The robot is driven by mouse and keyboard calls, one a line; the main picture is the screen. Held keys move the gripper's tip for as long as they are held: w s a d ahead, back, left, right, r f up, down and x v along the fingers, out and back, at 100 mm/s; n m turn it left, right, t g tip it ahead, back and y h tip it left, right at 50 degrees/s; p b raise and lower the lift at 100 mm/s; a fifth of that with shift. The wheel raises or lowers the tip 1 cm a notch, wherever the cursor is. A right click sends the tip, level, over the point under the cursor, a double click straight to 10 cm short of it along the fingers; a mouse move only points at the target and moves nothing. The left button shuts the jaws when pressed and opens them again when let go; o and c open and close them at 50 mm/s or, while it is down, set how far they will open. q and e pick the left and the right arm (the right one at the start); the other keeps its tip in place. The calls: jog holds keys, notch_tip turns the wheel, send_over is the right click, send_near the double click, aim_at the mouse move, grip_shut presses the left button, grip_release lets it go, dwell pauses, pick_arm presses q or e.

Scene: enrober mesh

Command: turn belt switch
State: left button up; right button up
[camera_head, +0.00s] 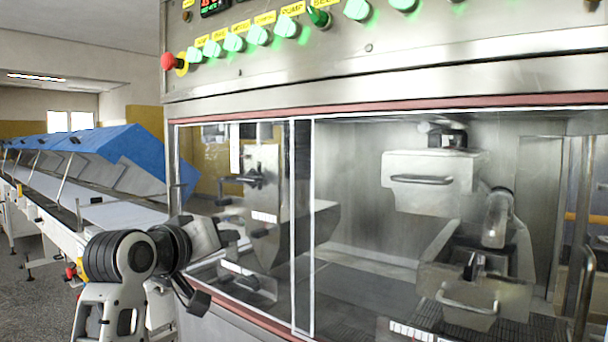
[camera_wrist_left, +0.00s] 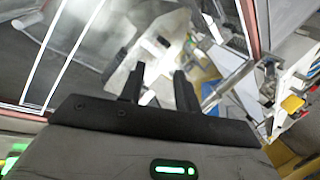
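The belt switch (camera_head: 319,17) is a knob on the panel at the top of the machine, under a yellow label that reads as belt. It is darker green than the bright, lit-looking knobs beside it. My left gripper (camera_head: 229,238) is in front of the machine's glass, well below and to the left of the switch, and touches no switch. In the left wrist view its two dark fingers (camera_wrist_left: 158,90) stand apart with nothing between them. The switch is not seen in the left wrist view. My right gripper is in neither view.
Several bright green knobs (camera_head: 286,27) flank the belt switch, and a red button (camera_head: 168,62) is at the panel's left end. Glass doors (camera_head: 350,250) enclose the machinery below the panel. A conveyor with blue covers (camera_head: 120,150) runs along the left.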

pick_arm(q)
jog(key=s+d+r+h, duration=0.1)
jog(key=s+r, duration=0.1)
jog(key=r, duration=0.7)
jog(key=s+d+r+h, duration=0.1)
jog(key=s+r, duration=0.1)
jog(key=r, duration=0.6)
jog(key=m+h, duration=0.3)
jog(key=h, duration=0.1)
send_near(312, 13)
jog(key=p+x, duration=0.5)
jog(key=x, duration=0.2)
jog(key=shift+w+r, duration=0.1)
jog(key=shift+w, duration=0.05)
jog(key=shift+w+d, duration=0.35)
jog(key=shift+w, duration=0.05)
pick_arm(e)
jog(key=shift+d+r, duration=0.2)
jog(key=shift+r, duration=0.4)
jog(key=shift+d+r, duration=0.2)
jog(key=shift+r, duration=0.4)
pick_arm(q)
grip_shut()
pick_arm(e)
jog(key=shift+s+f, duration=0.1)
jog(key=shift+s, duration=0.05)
